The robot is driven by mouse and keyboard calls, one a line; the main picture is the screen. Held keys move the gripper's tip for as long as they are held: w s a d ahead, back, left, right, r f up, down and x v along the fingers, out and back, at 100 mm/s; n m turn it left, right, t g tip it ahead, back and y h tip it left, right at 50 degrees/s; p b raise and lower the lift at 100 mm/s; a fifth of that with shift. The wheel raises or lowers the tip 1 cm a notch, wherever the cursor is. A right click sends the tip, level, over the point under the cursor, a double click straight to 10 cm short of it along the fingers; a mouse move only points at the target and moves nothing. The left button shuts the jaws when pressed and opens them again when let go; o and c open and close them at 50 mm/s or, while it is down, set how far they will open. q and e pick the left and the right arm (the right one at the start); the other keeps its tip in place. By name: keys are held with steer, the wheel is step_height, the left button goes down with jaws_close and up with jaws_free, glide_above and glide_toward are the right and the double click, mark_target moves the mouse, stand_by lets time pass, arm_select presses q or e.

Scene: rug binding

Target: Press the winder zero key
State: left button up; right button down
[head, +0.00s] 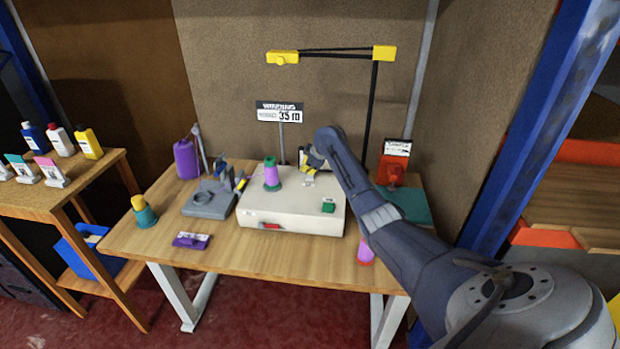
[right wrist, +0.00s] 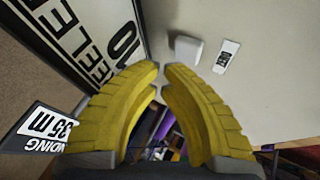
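The winder (head: 290,212) is a cream box on the table with a green key (head: 328,208) and a red key (head: 271,226) at its front. A small white raised block (right wrist: 188,50) with a white label (right wrist: 227,56) beside it stands on a cream surface in the right wrist view; its print is too small to read. My right gripper (head: 308,166) is over the back of the winder, partly hidden by its arm. Its yellow fingers (right wrist: 160,74) come together at the tips with nothing held, apart from the block in the picture. My left gripper is not in view.
A purple and green thread cone (head: 271,174) stands on the winder. A display reading 35 m (head: 280,112) rises behind it. A black post with a yellow-ended arm (head: 372,100) stands at the back. A grey device (head: 208,200) is left of the winder; the front table edge is mostly clear.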

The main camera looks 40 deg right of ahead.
mark_target(307, 175)
steer(key=shift+f, duration=0.9)
stand_by(1.3)
steer(key=shift+r, duration=0.9)
steer(key=shift+r, duration=2.5)
